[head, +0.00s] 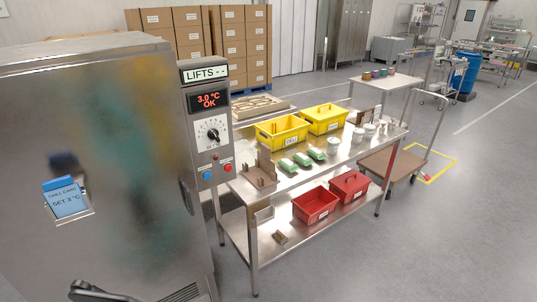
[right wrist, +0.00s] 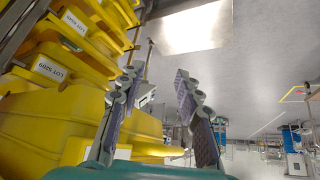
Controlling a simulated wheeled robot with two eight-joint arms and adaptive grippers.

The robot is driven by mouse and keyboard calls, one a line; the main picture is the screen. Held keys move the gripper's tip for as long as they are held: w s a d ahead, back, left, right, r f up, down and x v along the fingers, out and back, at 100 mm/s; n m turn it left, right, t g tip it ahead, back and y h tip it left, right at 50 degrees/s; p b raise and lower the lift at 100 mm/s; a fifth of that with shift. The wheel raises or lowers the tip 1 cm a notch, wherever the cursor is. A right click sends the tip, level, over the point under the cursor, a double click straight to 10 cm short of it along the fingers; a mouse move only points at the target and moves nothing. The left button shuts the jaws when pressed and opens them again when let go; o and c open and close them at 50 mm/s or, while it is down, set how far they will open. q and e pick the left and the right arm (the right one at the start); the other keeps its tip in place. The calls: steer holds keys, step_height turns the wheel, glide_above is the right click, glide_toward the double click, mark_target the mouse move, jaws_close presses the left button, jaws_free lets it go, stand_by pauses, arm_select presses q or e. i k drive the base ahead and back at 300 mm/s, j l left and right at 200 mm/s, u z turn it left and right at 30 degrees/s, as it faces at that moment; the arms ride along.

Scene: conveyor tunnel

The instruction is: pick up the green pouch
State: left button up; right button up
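Several green pouches lie in a row on the upper shelf of the steel table in the head view. One is at the left (head: 288,165), one in the middle (head: 303,159) and one at the right (head: 317,154). I cannot tell which of them the task means. My right gripper (right wrist: 157,76) shows in the right wrist view with its two fingers spread apart and nothing between them. Stacked yellow crates (right wrist: 62,112) stand close to its left. No pouch is clearly seen between the fingers. My left gripper is not in view.
The steel table (head: 345,160) also holds yellow bins (head: 282,131), white cups and a brown rack (head: 262,173). Red bins (head: 315,205) stand on its lower shelf. A large steel cabinet (head: 100,190) blocks the left. Open floor (head: 450,220) lies at the right, past a cart (head: 392,164).

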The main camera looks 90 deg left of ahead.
mark_target(314, 152)
steer(key=u, duration=2.65)
